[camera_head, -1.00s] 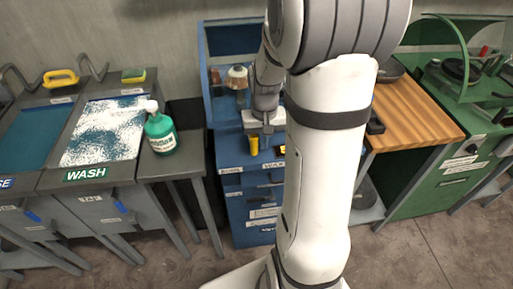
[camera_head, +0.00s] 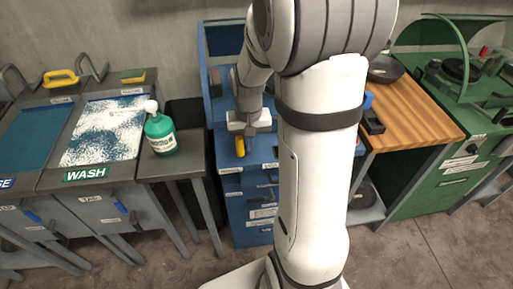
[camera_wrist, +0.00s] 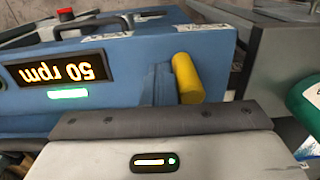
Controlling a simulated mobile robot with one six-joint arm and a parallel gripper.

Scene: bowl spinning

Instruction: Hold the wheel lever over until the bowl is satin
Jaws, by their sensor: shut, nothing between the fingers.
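The yellow wheel lever (camera_head: 240,147) stands on the front of the blue wheel cabinet (camera_head: 232,180), tilted to the left. In the wrist view the lever (camera_wrist: 187,78) shows as a yellow cylinder at centre right. My gripper (camera_head: 249,138) is shut and empty, close beside the lever on its right; whether it touches is hard to tell. The cabinet's display (camera_wrist: 68,74) reads 50 rpm, upside down in the wrist view, with a lit green bar (camera_wrist: 68,94) beside it. The bowl on the wheel cannot be made out; my arm covers that area.
A green bottle (camera_head: 160,135) stands on the grey bench to the left, near the wash tray (camera_head: 100,147). To the right are a wooden bench top (camera_head: 415,115) with a dark dish (camera_head: 385,70), and a green machine (camera_head: 455,150). A red button (camera_wrist: 65,14) sits on the cabinet.

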